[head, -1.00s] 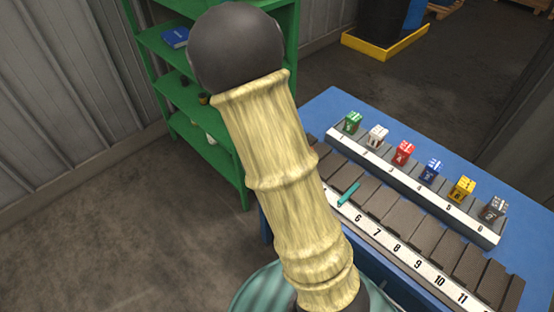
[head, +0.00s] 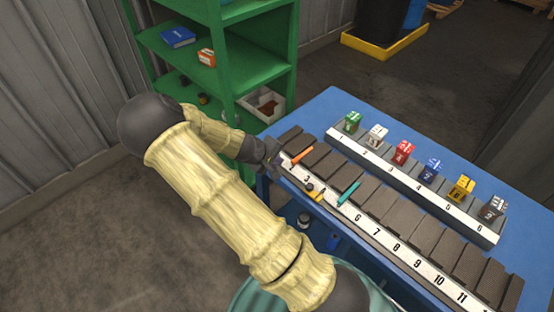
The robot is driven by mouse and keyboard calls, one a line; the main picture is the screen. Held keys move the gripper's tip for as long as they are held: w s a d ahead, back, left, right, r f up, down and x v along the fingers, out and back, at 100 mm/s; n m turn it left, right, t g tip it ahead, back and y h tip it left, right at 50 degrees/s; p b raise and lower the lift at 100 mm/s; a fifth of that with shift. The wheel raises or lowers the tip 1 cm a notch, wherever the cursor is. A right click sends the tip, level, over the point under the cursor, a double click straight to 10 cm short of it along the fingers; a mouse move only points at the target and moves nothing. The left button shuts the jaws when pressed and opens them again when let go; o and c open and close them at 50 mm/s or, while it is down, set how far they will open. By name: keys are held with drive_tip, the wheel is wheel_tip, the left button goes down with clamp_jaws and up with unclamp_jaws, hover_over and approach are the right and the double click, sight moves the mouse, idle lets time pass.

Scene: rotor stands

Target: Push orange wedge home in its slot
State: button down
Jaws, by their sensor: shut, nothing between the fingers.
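The orange wedge (head: 301,154) lies in a slot between dark blocks of the long numbered rotor stand (head: 405,254), near its left end by the label 3. It sticks up above the blocks. My gripper (head: 277,161) is just left of the wedge's near end, at the stand's front-left corner. It looks shut and holds nothing. It is small and dark here, so I cannot tell whether it touches the wedge.
A teal wedge (head: 348,193) stands in a slot further right. A yellow piece (head: 314,191) lies near the front label strip. A second rack (head: 400,187) behind holds several coloured numbered cubes. A green shelf (head: 250,70) stands behind my arm.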

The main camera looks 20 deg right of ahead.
sight(295, 159)
drive_tip(key=shift+b+x, duration=1.8)
drive_tip(key=shift+x, duration=1.65)
drive_tip(key=shift+d, duration=0.2)
drive_tip(key=shift+w+d, duration=0.2)
drive_tip(key=shift+s+d, duration=0.1)
drive_tip(key=shift+d, duration=0.15)
drive_tip(key=shift+d, duration=0.3)
drive_tip(key=shift+w+d, duration=0.4)
drive_tip(key=shift+d, duration=0.25)
